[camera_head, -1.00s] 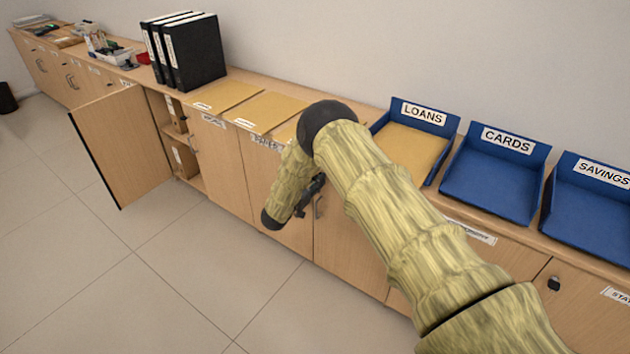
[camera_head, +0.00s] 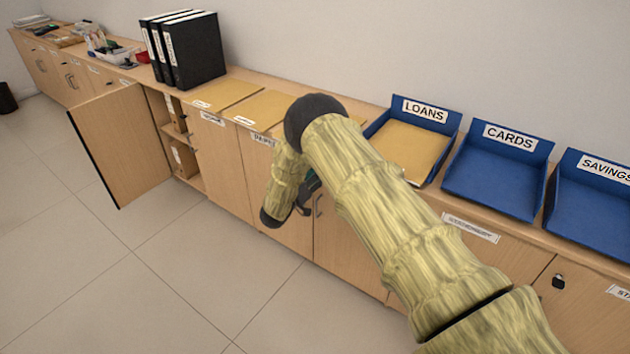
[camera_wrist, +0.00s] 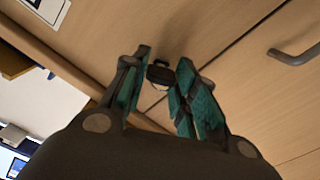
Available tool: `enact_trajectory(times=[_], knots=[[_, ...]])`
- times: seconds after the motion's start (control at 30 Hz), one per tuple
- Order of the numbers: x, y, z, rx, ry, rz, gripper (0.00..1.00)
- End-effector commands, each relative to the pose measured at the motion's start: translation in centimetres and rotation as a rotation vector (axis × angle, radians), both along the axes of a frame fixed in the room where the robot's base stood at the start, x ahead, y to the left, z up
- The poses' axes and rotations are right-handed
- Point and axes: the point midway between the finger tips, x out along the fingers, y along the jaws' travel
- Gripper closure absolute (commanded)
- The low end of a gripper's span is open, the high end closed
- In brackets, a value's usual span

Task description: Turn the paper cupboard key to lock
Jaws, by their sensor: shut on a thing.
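The paper cupboard door (camera_head: 258,185) is closed and carries a label that seems to read PAPER (camera_head: 263,139). My gripper (camera_head: 305,192) is at the upper part of this door, mostly hidden behind my arm. In the wrist view my two teal fingers (camera_wrist: 163,95) stand on either side of the dark key (camera_wrist: 160,73) at the door face and are shut on it. The key's turn angle is hard to tell, and the head view hides the key. A metal door handle (camera_wrist: 295,55) is to the right of the fingers.
A cupboard door (camera_head: 122,145) stands open at the left, jutting over the floor. The counter top holds black binders (camera_head: 185,50), tan folders (camera_head: 220,93) and blue trays, including the LOANS tray (camera_head: 425,111) and CARDS tray (camera_head: 495,182). The floor (camera_head: 130,280) in front is clear.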

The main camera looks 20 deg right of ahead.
Motion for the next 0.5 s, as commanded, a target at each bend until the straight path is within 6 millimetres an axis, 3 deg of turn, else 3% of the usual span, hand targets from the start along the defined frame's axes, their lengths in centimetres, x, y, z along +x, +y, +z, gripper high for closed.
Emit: enact_trajectory(times=[0.5], knots=[[0.14,0.21,-0.19,-0.303,0.387,0.002,0.95]])
